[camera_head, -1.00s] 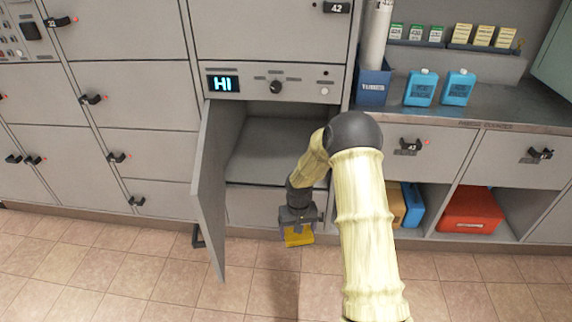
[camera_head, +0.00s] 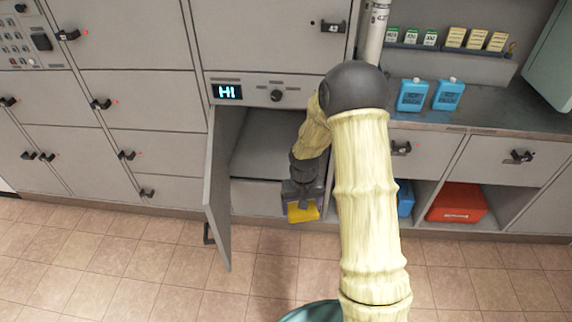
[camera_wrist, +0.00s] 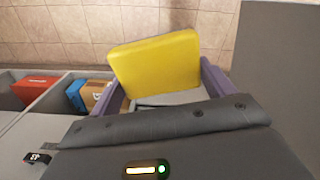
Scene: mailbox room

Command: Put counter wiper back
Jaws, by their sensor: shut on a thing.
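The counter wiper (camera_head: 302,211) is a yellow block held at the end of my arm, low in front of the open locker. In the wrist view the yellow wiper (camera_wrist: 156,66) fills the space between the two purple fingers. My gripper (camera_head: 303,192) is shut on it, and it hangs above the tiled floor. In the wrist view my gripper (camera_wrist: 163,92) shows its fingers at both sides of the wiper. The open locker (camera_head: 268,150) has a grey door (camera_head: 217,190) swung out to the left. My arm hides part of the locker's right side.
Blue bottles (camera_head: 428,95) stand on the counter (camera_head: 500,125) at right. A red box (camera_head: 457,202) and a blue box (camera_head: 404,198) sit in the cubbies below. Closed lockers (camera_head: 130,100) fill the left.

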